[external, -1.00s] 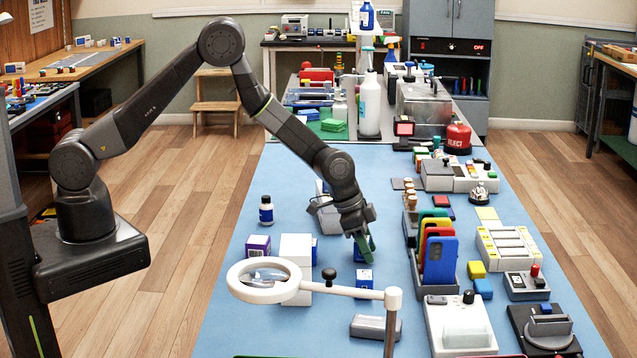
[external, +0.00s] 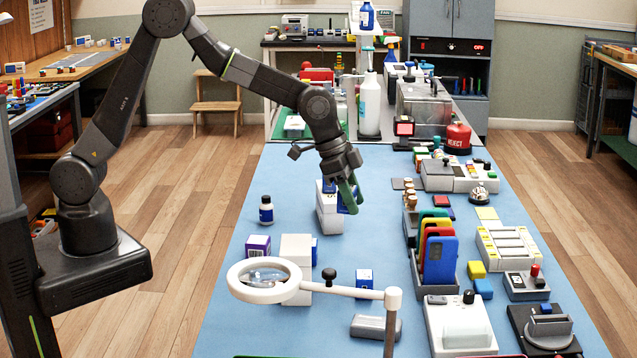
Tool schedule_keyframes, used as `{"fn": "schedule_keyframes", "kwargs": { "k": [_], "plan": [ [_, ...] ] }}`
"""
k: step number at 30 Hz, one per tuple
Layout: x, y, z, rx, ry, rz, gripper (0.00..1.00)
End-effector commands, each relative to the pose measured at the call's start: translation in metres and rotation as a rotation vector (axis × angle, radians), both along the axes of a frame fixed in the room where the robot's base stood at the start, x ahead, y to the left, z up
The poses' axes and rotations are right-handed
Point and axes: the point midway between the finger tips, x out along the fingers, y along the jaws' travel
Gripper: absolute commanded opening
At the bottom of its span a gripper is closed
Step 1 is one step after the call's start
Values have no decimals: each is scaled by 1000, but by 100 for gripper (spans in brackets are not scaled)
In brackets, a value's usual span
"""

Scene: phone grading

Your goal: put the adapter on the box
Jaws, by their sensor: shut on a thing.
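My gripper (external: 350,200) is above the blue mat, pointing down, with its green fingers shut on a small blue piece, the adapter (external: 346,204). The fingers hide part of the adapter. Just left of the fingers is a white and grey box (external: 328,219) with a blue patch near its top. The adapter is very close to this box's upper right side. I cannot tell whether they touch.
A tall white box (external: 296,246), a purple-and-white box (external: 258,247) and a small bottle (external: 266,211) stand nearer on the left. A ring magnifier (external: 264,281) stands in front. A phone rack (external: 447,280) is on the right. The mat's middle is clear.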

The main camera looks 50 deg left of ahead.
Motion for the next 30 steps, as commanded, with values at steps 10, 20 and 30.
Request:
{"fn": "schedule_keyframes", "kwargs": {
  "k": [10,20,30],
  "plan": [
    [-111,-1,56,-1,-4,-139,18],
    [-141,5,51,5,2,-175,18],
    [-141,5,4,3,0,-175,18]
  ]
}}
